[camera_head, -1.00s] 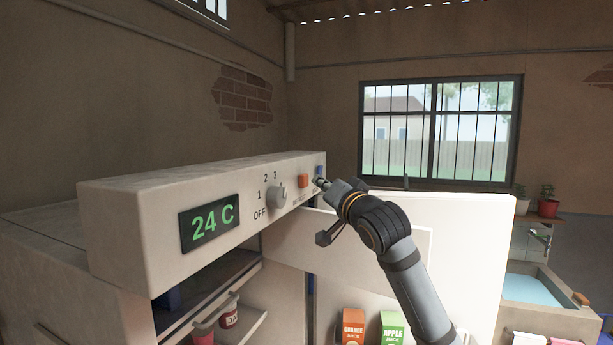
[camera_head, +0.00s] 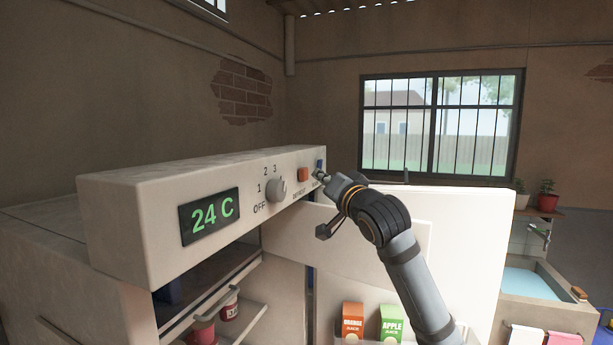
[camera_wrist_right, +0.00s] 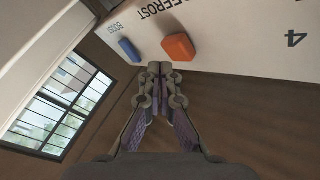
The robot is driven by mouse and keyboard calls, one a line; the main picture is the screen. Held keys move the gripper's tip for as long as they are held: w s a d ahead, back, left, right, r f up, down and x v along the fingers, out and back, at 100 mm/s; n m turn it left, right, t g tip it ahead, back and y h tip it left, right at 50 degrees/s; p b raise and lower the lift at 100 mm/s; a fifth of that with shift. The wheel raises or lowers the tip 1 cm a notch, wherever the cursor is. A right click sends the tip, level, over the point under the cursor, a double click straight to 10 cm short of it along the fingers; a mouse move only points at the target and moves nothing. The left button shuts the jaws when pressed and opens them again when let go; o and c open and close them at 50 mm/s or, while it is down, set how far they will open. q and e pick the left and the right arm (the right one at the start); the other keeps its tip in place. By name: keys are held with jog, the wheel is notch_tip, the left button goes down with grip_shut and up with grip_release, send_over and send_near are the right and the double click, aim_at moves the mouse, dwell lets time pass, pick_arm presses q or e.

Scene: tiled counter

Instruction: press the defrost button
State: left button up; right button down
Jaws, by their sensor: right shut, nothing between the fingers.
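The orange defrost button (camera_head: 302,174) is on the front panel of a white fridge-like appliance (camera_head: 130,220). In the right wrist view the orange button (camera_wrist_right: 179,47) sits below the printed word DEFROST, which appears upside down. My right gripper (camera_head: 319,175) is shut and empty, with its tips close to the panel, just right of the orange button. In the wrist view the shut fingertips (camera_wrist_right: 160,68) are below and between the orange button and the blue BOOST button (camera_wrist_right: 130,50). Contact with the panel cannot be told. My left gripper is not in view.
A grey dial (camera_head: 276,189) and a green 24 C display (camera_head: 210,216) are further left on the panel. The open door (camera_head: 460,230) stands below and behind my right arm, with orange (camera_head: 353,318) and apple (camera_head: 391,322) juice cartons in its shelf.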

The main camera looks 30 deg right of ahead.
jog(key=shift+a+r, duration=0.1)
jog(key=shift+w+a+p, duration=0.25)
jog(key=shift+w+p, duration=0.05)
jog(key=shift+p, duration=0.1)
jog(key=shift+w+a+p, duration=0.3)
jog(key=shift+w+p, duration=0.15)
jog(key=shift+p, duration=0.15)
dwell(0.8)
jog(key=shift+s+d+b, duration=0.65)
jog(key=shift+s+b, duration=0.1)
jog(key=shift+b, duration=0.2)
